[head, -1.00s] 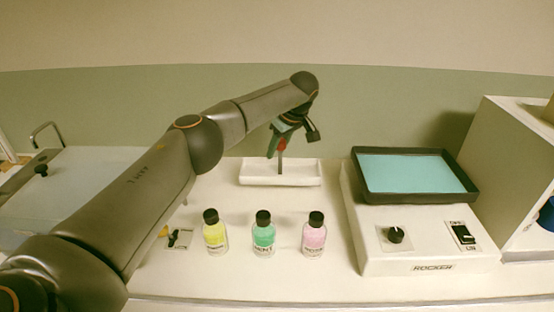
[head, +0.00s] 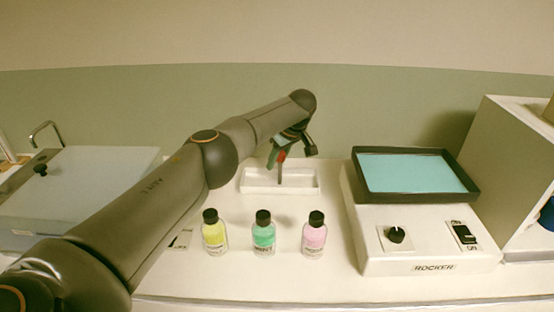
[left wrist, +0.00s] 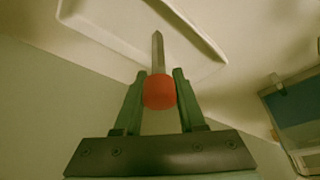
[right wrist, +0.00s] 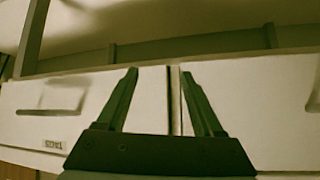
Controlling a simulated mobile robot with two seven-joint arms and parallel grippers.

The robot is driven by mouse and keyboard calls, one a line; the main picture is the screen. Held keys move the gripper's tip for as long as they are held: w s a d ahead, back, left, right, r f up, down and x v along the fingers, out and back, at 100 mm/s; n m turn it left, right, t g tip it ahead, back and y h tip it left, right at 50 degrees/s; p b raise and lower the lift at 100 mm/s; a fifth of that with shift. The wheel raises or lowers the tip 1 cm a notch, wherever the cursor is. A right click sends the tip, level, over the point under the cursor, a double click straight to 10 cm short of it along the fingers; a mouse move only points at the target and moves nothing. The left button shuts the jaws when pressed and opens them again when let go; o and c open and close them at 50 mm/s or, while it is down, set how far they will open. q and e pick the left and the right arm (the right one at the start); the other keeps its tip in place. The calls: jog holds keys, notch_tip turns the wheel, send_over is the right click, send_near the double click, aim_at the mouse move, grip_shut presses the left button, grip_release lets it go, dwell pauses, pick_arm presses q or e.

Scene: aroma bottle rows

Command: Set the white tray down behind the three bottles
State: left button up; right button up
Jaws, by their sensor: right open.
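The white tray (head: 251,189) is behind the three bottles in the head view; a thin post rises from its middle. My left gripper (head: 281,155) is above the tray, its fingers closed on the red grip (left wrist: 159,92) on this post. Whether the tray touches the counter cannot be told. The bottles stand upright in a row with black caps: yellow (head: 214,236), green (head: 263,238) and pink (head: 314,238). My right gripper (right wrist: 160,74) is open and empty before a pale drawer front, and is outside the head view.
A rocker device (head: 432,267) with a teal-topped black tray (head: 415,174) stands right of the white tray. A white box (head: 510,150) is at far right. A translucent-lidded basin (head: 80,195) is at left. Counter between bottles and white tray is clear.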

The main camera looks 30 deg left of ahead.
pick_arm(q)
jog(key=o, duration=0.4)
jog(key=shift+r, duration=0.15)
jog(key=shift+r, duration=0.2)
jog(key=p+v, duration=0.1)
jog(key=v, duration=1)
jog(key=shift+d+r, duration=0.2)
jog(key=shift+r, duration=0.1)
jog(key=shift+s, duration=0.1)
